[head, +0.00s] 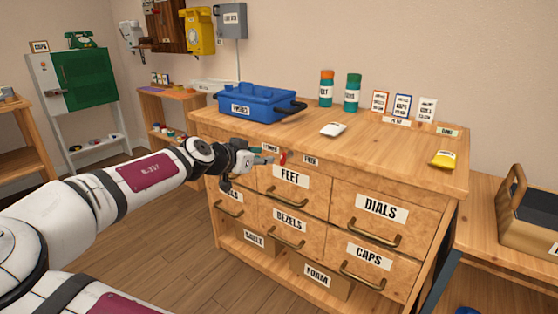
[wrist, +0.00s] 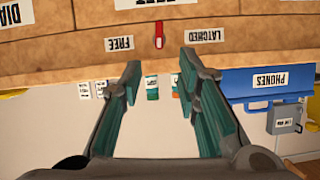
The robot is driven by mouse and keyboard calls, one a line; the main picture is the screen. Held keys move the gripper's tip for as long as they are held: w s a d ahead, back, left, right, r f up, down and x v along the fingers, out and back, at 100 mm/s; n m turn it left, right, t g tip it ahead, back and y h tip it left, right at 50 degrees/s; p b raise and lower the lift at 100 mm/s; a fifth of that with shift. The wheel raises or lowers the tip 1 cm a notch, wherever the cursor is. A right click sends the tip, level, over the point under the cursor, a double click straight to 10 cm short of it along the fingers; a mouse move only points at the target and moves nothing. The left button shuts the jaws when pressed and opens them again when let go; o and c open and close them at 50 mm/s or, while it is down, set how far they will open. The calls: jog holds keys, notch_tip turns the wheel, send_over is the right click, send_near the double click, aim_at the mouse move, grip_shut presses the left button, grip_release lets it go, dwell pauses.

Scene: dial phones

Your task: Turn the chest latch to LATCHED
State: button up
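The chest latch (head: 283,158) is a small red lever on the front of the wooden chest, just under its top edge. In the wrist view, which is upside down, the latch (wrist: 159,35) stands roughly vertical between the FREE label (wrist: 119,43) and the LATCHED label (wrist: 204,37). In the head view the FREE label (head: 310,160) is right of it, and the LATCHED label (head: 270,148) is partly hidden by my gripper. My gripper (head: 271,158) is close to the latch. In the wrist view its fingers (wrist: 160,68) are apart and empty, with the latch beyond the gap between their tips.
The chest (head: 400,160) has several labelled drawers with brass handles protruding below the latch. On top are a blue PHONES box (head: 258,103), two bottles, a white object (head: 333,130) and a yellow object (head: 443,159). Floor is open at the lower left.

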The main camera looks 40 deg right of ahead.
aim_at(282, 157)
jog(key=b+x, duration=0.3)
jog(key=x, duration=0.9)
jog(key=shift+d+f+b, duration=0.15)
jog(key=shift+f+b, duration=0.05)
jog(key=shift+b, duration=0.2)
grip_shut()
